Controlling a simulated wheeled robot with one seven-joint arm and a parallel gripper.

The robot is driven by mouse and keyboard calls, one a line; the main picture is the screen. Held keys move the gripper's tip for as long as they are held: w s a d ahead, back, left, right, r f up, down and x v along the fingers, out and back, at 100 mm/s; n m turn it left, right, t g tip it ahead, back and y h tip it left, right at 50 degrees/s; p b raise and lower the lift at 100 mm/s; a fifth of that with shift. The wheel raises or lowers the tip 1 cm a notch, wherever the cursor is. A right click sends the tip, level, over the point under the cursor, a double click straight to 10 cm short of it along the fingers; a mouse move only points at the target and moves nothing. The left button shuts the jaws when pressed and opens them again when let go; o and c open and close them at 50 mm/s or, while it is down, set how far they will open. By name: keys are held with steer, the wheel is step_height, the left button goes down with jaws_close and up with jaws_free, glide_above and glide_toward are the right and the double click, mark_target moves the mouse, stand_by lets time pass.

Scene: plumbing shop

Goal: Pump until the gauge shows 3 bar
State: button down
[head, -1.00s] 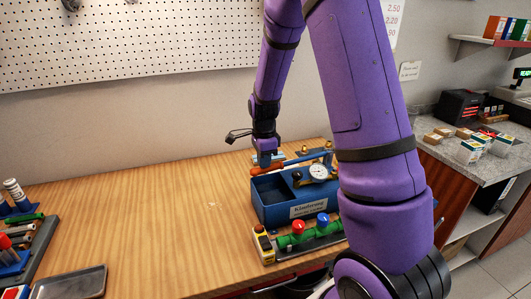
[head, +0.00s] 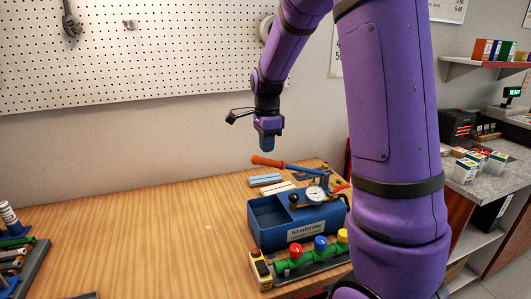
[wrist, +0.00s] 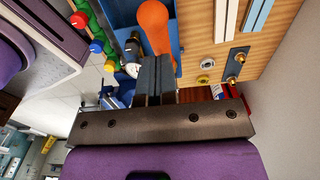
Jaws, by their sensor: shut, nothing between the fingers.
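The blue test pump (head: 280,228) stands on the wooden bench, with a label on its front side. Its lever has an orange grip (head: 267,162) and slopes up to the left. The round white gauge (head: 315,194) sits on top of the pump at its right; its needle is too small to read. My gripper (head: 267,149) is shut and empty, just above the orange grip and apart from it in the head view. In the wrist view the shut fingers (wrist: 154,75) point toward the orange grip (wrist: 155,27), and the gauge (wrist: 132,69) shows at left.
A green manifold (head: 308,257) with red, blue and yellow knobs lies in front of the pump. A yellow-black device (head: 260,270) stands at its left end. Pale bars (head: 268,181) lie behind the pump. The bench's middle is clear.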

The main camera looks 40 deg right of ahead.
steer(key=shift+f, duration=0.1)
steer(key=shift+a+f, duration=1.05)
steer(key=shift+f, duration=5.3)
steer(key=r, duration=0.4)
steer(key=d+r, duration=0.1)
steer(key=r, duration=0.3)
steer(key=d+r, duration=0.1)
steer(key=r, duration=0.3)
steer(key=shift+r, duration=0.4)
steer(key=shift+f, duration=0.15)
steer(key=shift+r, duration=2.65)
